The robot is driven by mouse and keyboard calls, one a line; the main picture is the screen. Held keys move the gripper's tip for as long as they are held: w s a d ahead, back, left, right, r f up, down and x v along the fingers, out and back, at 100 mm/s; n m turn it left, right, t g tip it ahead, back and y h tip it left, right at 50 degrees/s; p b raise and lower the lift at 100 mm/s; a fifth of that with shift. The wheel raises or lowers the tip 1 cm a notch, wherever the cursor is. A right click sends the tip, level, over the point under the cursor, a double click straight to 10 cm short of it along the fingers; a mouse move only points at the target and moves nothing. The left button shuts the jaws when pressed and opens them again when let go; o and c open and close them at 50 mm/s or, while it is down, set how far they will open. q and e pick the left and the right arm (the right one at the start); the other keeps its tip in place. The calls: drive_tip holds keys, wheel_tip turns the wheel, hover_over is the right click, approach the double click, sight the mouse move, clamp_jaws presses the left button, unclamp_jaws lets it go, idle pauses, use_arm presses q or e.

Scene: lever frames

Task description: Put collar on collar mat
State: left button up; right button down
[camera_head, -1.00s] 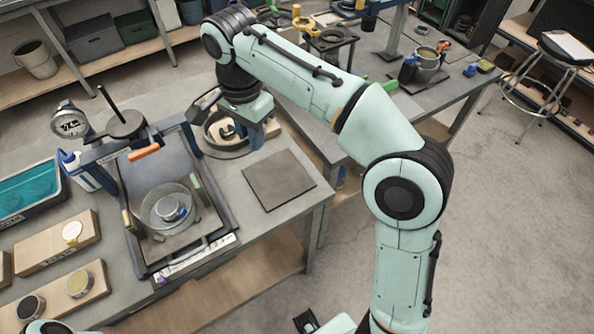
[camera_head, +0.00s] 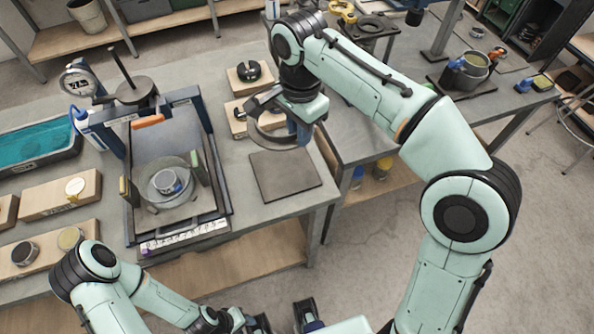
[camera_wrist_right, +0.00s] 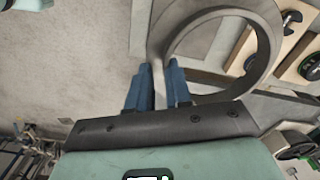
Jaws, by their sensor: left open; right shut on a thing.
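The collar, a grey ring (camera_head: 260,138), is gripped at its right side by my right gripper (camera_head: 302,138). In the right wrist view the collar (camera_wrist_right: 271,48) shows as a broad flat ring with the blue fingers (camera_wrist_right: 158,75) shut on its near side. The collar mat, a dark grey square (camera_head: 285,178), lies bare near the bench's right front corner. In the head view the collar appears just beyond the mat's far edge; its height above the bench is hard to judge. My left gripper (camera_head: 305,316) is partly in view at the bottom edge, open, away from the collar.
A press frame with a glass bowl (camera_head: 168,192) stands left of the mat. Wooden blocks with dark parts (camera_head: 245,76) lie behind the collar. A teal-filled tray (camera_head: 40,140) is at far left.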

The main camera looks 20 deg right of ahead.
drive_tip(key=b, duration=0.3)
hover_over(299, 183)
wheel_tip(299, 183, down, 13)
drive_tip(key=shift+r, duration=0.2)
use_arm(q)
drive_tip(key=shift+s+f, duration=0.2)
drive_tip(key=shift+f, duration=0.45)
drive_tip(key=shift+s+f, duration=0.25)
drive_tip(key=shift+f, duration=0.35)
drive_tip(key=shift+s+f, duration=0.2)
drive_tip(key=shift+f, duration=0.45)
use_arm(e)
drive_tip(key=shift+f, duration=2.45)
drive_tip(key=shift+f, duration=0.2)
drive_tip(key=c, duration=1)
unclamp_jaws()
drive_tip(key=shift+c, duration=0.2)
drive_tip(key=shift+r, duration=0.3)
use_arm(q)
drive_tip(key=shift+w+r+p, duration=0.2)
drive_tip(key=shift+r+p, duration=0.3)
drive_tip(key=shift+r, duration=0.1)
drive_tip(key=shift+w+r+p, duration=0.15)
drive_tip(key=shift+r+p, duration=0.35)
drive_tip(key=shift+r, duration=0.05)
use_arm(e)
wheel_tip(299, 183, up, 12)
